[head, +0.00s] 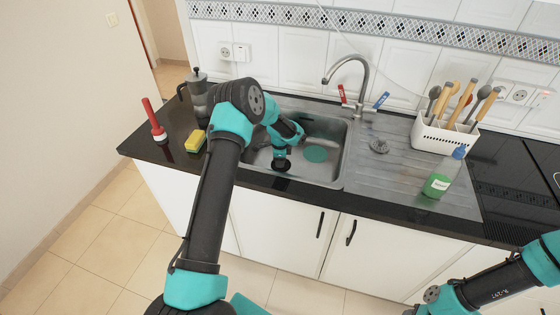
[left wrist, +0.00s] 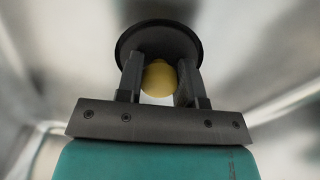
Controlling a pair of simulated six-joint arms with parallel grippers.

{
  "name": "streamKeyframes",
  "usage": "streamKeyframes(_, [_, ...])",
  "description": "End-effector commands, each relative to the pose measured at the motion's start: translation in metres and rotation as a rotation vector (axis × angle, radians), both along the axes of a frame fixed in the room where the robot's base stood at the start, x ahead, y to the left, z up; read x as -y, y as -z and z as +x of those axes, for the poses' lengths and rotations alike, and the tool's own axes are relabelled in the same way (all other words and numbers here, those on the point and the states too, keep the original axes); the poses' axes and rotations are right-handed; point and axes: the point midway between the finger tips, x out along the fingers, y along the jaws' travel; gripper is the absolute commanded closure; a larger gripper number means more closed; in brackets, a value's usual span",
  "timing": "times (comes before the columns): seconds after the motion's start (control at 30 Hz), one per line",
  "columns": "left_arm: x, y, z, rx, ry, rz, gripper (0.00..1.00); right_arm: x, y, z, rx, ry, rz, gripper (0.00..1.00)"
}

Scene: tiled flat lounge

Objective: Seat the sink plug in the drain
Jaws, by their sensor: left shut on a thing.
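My left gripper (head: 281,158) is down inside the steel sink basin (head: 336,132). It is shut on the sink plug (head: 281,165), a black disc. In the left wrist view, the plug (left wrist: 125,45) shows its dark rim beyond the fingers, and its yellow knob (left wrist: 159,78) sits between them. The drain cannot be made out; the arm, gripper and plug cover part of the basin floor. I cannot tell whether the plug touches the floor. Part of my right arm shows at the lower right, but its fingers are out of view.
A teal disc (head: 316,154) lies in the basin right of the plug. A tap (head: 360,75) rises behind.

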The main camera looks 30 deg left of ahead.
Motion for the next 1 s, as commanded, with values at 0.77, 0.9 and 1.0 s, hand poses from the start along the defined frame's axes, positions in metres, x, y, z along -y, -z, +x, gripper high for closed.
streamKeyframes(0.77, [0.0, 0.0, 0.0, 0.0, 0.0, 0.0, 0.4, 0.0, 0.0, 0.0, 0.0, 0.0, 0.0, 0.57])
streamKeyframes(0.9, [0.0, -0.012, 0.001, 0.002, 0.0, 0.001, 0.4, 0.0, 0.0, 0.0, 0.0, 0.0, 0.0, 0.57])
streamKeyframes(1.0, [0.0, -0.026, 0.001, 0.004, -0.001, 0.0, 0.4, 0.0, 0.0, 0.0, 0.0, 0.0, 0.0, 0.57])
